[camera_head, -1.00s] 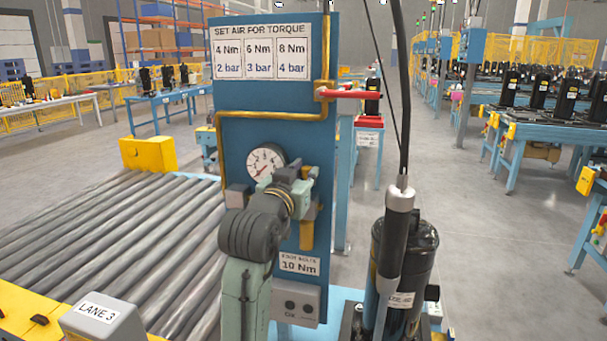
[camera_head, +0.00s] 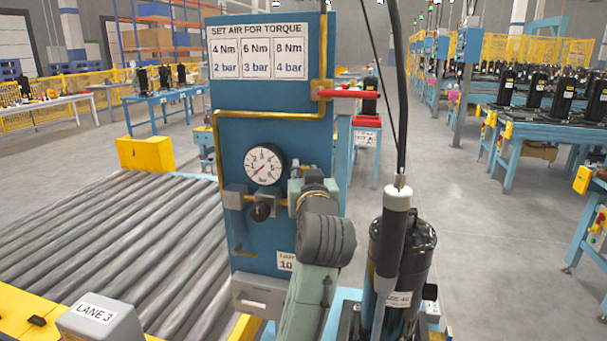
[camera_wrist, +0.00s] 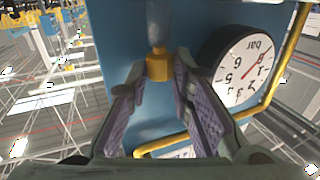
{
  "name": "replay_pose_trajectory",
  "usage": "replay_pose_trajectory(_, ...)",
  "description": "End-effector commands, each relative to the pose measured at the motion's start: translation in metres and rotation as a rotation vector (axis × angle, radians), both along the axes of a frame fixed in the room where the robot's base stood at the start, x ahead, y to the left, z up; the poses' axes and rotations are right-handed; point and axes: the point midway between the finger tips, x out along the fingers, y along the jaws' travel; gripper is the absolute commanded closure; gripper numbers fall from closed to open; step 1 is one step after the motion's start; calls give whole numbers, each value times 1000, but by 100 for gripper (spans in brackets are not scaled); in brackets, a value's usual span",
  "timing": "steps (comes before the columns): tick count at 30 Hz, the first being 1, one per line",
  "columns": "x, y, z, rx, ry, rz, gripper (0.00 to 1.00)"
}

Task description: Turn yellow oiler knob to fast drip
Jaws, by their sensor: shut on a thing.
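The yellow oiler knob (camera_wrist: 158,65) is between the fingertips of my gripper (camera_wrist: 160,85) in the wrist view, with a greyish, glassy part (camera_wrist: 158,22) beyond it. My gripper is shut on the knob; the two ribbed purple-grey pads flank it. In the head view my gripper (camera_head: 308,188) is at the right part of the blue panel (camera_head: 228,150), right of the gauge. My wrist and arm hide the oiler there, and no turn mark on the knob can be read.
A round pressure gauge (camera_head: 265,165) sits left of my gripper, above a black regulator knob (camera_head: 262,211). A yellow pipe (camera_head: 270,115) runs along the panel. A red handle (camera_head: 360,94) juts out at right. A black hanging tool (camera_head: 393,235) and black compressor (camera_head: 418,250) stand close at right.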

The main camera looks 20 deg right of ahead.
Motion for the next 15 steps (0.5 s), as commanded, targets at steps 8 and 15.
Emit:
replay_pose_trajectory(8,-1,-3,0,1,0,108,100)
replay_pose_trajectory(15,0,-3,0,1,1,135,100)
